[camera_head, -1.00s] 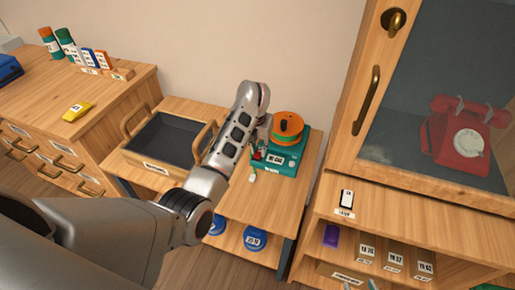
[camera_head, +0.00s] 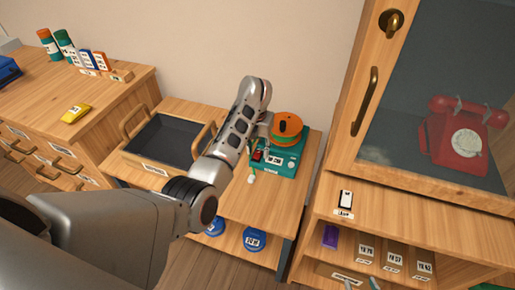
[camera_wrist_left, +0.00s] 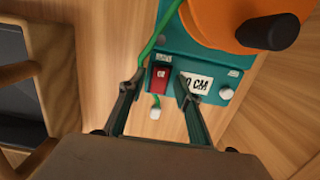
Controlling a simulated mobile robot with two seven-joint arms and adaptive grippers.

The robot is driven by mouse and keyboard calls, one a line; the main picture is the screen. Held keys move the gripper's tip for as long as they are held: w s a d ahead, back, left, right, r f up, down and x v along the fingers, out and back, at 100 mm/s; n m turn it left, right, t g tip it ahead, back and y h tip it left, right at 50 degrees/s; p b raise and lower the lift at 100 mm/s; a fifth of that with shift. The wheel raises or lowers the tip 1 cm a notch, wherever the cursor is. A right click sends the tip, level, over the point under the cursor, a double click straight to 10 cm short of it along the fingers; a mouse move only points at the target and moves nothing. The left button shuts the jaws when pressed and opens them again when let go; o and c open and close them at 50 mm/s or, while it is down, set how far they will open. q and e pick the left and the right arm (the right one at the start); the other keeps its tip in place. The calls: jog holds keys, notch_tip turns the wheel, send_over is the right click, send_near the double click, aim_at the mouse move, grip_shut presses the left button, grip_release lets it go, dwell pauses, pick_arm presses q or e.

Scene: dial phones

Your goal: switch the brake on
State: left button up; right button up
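A teal machine (camera_head: 285,165) with an orange spool (camera_head: 287,127) on top stands on the low wooden table. In the left wrist view its teal base (camera_wrist_left: 175,45) carries a red rocker switch (camera_wrist_left: 160,79), a white label plate and a small white knob (camera_wrist_left: 227,93). Small print near the switch is too small to read. A green cord (camera_wrist_left: 155,35) runs over the base beside the switch to a white end piece (camera_wrist_left: 155,113). My left gripper (camera_wrist_left: 159,84) is open and empty, its fingertips on either side of the red switch. Contact cannot be told. My right gripper is not in view.
A dark tray (camera_head: 162,140) with wooden handles sits left of the machine. A cabinet (camera_head: 345,130) with a glass door and a red dial phone (camera_head: 465,135) inside stands to the right. Blue discs (camera_head: 255,239) lie on the shelf below.

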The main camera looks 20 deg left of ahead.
aim_at(256, 156)
pick_arm(q)
notch_tip(256, 156, up, 12)
jog(key=s, duration=0.1)
dwell(0.5)
jog(key=shift+s+f, duration=0.1)
jog(key=shift+s, duration=0.05)
dwell(0.3)
